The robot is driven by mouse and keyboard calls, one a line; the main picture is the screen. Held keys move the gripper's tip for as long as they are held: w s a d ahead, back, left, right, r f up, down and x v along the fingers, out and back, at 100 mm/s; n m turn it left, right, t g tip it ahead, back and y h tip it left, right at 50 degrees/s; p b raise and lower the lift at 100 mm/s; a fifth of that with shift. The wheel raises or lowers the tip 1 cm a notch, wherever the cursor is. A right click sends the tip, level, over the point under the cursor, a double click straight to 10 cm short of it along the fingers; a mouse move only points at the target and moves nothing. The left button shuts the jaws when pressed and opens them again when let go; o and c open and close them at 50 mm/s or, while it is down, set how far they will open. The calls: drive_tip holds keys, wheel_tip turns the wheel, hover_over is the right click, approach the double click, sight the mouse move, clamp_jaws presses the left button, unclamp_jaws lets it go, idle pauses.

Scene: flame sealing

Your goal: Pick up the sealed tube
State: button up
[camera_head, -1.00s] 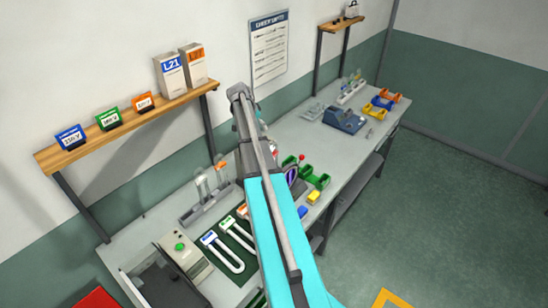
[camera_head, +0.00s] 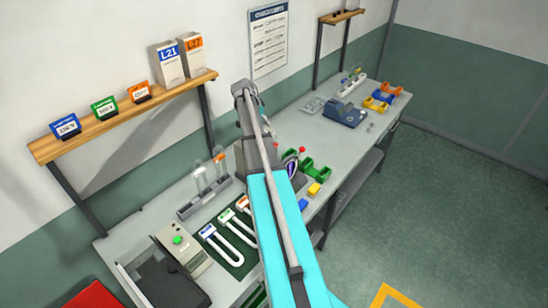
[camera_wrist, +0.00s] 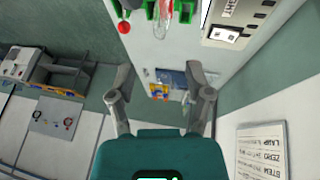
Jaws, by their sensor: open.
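A clear glass tube (camera_wrist: 162,20) stands between green holders at the top of the wrist view; I cannot tell whether its end is sealed. Clear upright tubes (camera_head: 200,182) also stand in a grey rack on the bench in the head view, left of my arm. My gripper (camera_wrist: 160,84) is open and empty, its two fingers apart in the wrist view, with the bench visible beyond them. In the head view my arm hides part of the bench, and my gripper's fingers cannot be made out.
The grey bench (camera_head: 150,222) carries white U-shaped tubes (camera_head: 232,246) on a green mat, green bins (camera_head: 316,171) and a blue device (camera_head: 345,115). A wooden shelf (camera_head: 125,115) with boxes hangs above it at left. Green floor (camera_head: 450,200) lies open at right.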

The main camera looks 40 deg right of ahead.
sight(273, 137)
drive_tip(key=shift+b+x, duration=1.95)
drive_tip(key=shift+x, duration=0.6)
drive_tip(key=shift+f, duration=0.1)
drive_tip(key=shift+b+x, duration=2.4)
drive_tip(key=shift+x, duration=0.1)
drive_tip(key=shift+c, duration=0.3)
clamp_jaws()
